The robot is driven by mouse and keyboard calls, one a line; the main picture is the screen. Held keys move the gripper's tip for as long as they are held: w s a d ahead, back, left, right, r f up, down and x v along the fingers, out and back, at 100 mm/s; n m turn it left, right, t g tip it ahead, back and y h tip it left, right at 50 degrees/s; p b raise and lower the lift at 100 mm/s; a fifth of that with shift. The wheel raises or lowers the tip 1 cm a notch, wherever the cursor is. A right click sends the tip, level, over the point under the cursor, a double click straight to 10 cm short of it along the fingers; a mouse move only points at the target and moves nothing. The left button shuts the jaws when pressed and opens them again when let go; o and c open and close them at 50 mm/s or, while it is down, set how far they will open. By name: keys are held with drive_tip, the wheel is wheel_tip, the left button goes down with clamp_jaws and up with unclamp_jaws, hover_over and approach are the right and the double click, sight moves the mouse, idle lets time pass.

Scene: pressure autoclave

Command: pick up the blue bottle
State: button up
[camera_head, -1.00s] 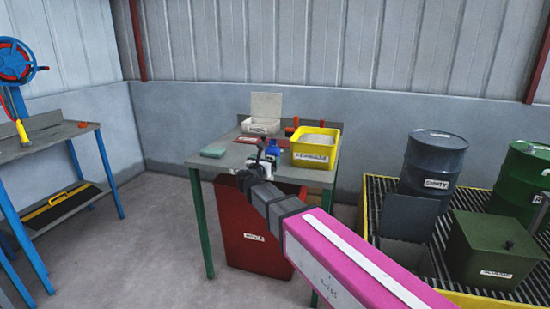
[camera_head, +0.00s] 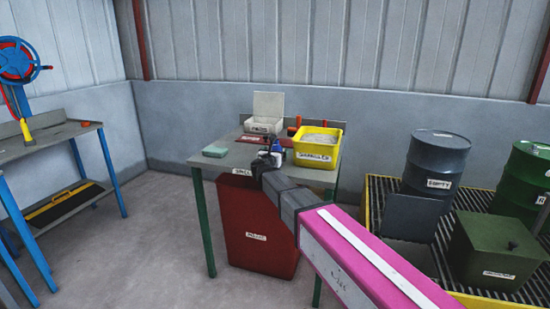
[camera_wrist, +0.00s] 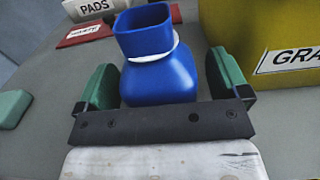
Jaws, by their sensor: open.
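The blue bottle (camera_wrist: 160,80) stands upright on the grey table (camera_head: 228,163), with a square open neck and a white ring below it. In the wrist view my gripper (camera_wrist: 162,85) is open, with one green finger on each side of the bottle. Small gaps show between the fingers and the bottle, most clearly on the right. The gripper's dark crossbar hides the bottle's lower part. In the head view my gripper (camera_head: 266,160) is at the table's front, and only the top of the bottle (camera_head: 276,146) shows behind it.
A yellow labelled bin (camera_head: 318,160) stands close to the right of the bottle. A white open box (camera_head: 263,124) labelled PADS and a red flat item (camera_wrist: 90,36) lie behind. A green block (camera_head: 215,152) is on the left.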

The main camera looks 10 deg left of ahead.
drive_tip(key=c, duration=1.1)
drive_tip(key=shift+o, duration=0.2)
drive_tip(key=shift+r, duration=0.1)
